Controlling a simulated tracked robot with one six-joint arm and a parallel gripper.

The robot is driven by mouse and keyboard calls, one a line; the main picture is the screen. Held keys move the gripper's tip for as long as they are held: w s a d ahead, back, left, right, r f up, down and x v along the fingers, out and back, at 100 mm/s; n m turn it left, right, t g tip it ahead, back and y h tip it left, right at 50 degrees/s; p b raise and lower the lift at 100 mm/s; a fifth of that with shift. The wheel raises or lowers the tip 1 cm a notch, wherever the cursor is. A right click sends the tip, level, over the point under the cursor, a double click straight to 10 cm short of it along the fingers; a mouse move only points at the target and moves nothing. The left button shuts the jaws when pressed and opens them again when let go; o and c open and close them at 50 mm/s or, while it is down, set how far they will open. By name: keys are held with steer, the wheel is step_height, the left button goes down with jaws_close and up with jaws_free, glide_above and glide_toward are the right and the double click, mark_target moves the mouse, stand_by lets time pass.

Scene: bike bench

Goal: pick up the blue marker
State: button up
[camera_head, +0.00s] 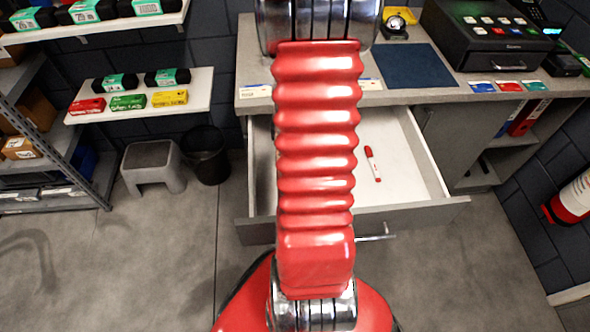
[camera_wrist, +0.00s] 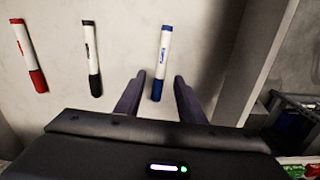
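The blue marker (camera_wrist: 162,62) is white with a blue cap and lies on the pale drawer floor in the wrist view. My gripper (camera_wrist: 158,76) is open, with one finger on each side of the marker's blue cap end as seen there; I cannot tell how far above it the fingers are. A black marker (camera_wrist: 92,60) and a red marker (camera_wrist: 29,55) lie to its left. In the head view the red marker (camera_head: 372,164) shows in the open drawer (camera_head: 408,178); my arm hides the blue marker and my gripper there.
The drawer's side wall (camera_wrist: 253,62) stands close to the right of the blue marker in the wrist view. In the head view the worktop (camera_head: 330,95) is above the drawer, with a blue mat (camera_head: 403,66) and a black machine (camera_head: 495,35). A grey stool (camera_head: 152,167) and dark bin (camera_head: 207,155) stand left.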

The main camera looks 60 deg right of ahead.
steer(key=shift+f, duration=1.2)
steer(key=shift+c, duration=0.2)
jaws_close()
